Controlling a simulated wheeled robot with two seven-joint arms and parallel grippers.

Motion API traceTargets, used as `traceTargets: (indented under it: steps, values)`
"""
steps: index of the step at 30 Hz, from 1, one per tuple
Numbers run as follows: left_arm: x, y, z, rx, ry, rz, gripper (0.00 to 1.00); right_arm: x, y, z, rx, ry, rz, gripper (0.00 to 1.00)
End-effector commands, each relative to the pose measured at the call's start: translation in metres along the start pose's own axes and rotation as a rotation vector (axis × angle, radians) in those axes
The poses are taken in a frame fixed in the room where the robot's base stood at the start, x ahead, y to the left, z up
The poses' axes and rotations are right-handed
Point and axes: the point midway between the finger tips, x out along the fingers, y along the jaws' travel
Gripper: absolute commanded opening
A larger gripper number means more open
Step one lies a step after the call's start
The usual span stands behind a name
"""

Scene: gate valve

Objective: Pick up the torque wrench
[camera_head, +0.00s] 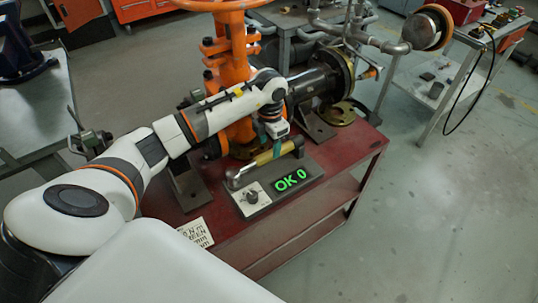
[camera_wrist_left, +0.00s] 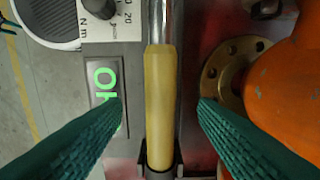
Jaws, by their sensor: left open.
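The torque wrench (camera_head: 262,159) has a yellow handle and a silver shaft. It lies on the grey tester box (camera_head: 262,203) on the red table, its head at the left end and its handle towards the back right. In the left wrist view the yellow handle (camera_wrist_left: 160,95) runs upright between the two green fingers, its lower end in a dark cradle. My left gripper (camera_head: 277,150) is right at the handle; the wrist view shows its open fingers (camera_wrist_left: 160,105) on either side of the handle, with gaps. My right gripper is not in view.
The orange gate valve (camera_head: 233,75) and its flanged pipe (camera_head: 318,82) stand close behind the wrench. The tester display (camera_head: 291,180) reads "OK 0" beside a knob (camera_head: 251,196). A paper card (camera_head: 196,232) lies at the red table's (camera_head: 280,232) front left.

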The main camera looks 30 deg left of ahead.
Motion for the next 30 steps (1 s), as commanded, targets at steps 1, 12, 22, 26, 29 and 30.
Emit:
traceTargets:
  steps: [1, 12, 22, 26, 29, 30]
  values:
    - [0.009, 0.001, 0.002, 0.000, -0.005, 0.004, 0.54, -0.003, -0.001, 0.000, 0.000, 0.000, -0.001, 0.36]
    - [0.038, -0.001, 0.003, 0.001, -0.001, 0.000, 0.54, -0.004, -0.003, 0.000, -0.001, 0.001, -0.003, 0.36]
    - [0.038, -0.001, 0.003, 0.001, 0.000, 0.000, 0.19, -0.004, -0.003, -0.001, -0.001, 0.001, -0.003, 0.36]
    - [0.038, -0.001, 0.002, 0.001, 0.000, 0.000, 0.00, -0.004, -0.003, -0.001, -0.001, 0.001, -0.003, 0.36]
    - [0.038, -0.001, 0.002, 0.001, 0.000, 0.000, 0.00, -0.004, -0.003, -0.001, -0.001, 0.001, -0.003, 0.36]
    - [0.038, -0.001, 0.002, 0.001, 0.000, 0.000, 0.00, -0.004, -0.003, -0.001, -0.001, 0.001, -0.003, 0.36]
